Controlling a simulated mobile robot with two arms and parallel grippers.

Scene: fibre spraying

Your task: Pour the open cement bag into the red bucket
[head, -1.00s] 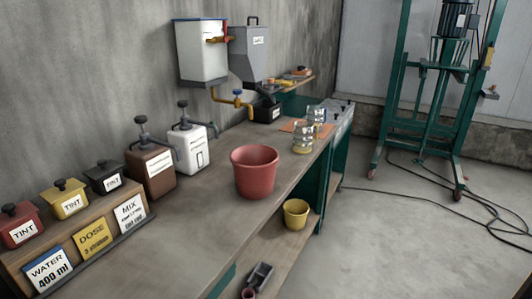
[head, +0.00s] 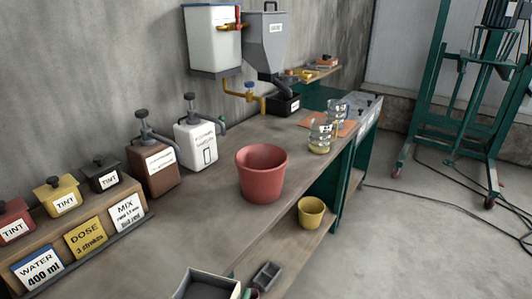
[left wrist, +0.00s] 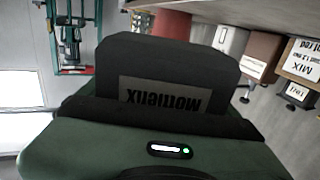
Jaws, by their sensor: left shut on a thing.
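The red bucket (head: 261,174) stands upright on the workbench in the head view, its mouth open upward and its inside wall plain red. It also shows in part in the left wrist view (left wrist: 172,24). My right gripper is not in view.
The workbench (head: 215,205) is clear around the bucket. Pump bottles (head: 195,145) and tint pots (head: 64,198) line the wall side. Glass jugs (head: 320,135) stand farther back. A yellow bucket (head: 311,212) sits on the lower shelf. A green stand (head: 470,90) is at the right.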

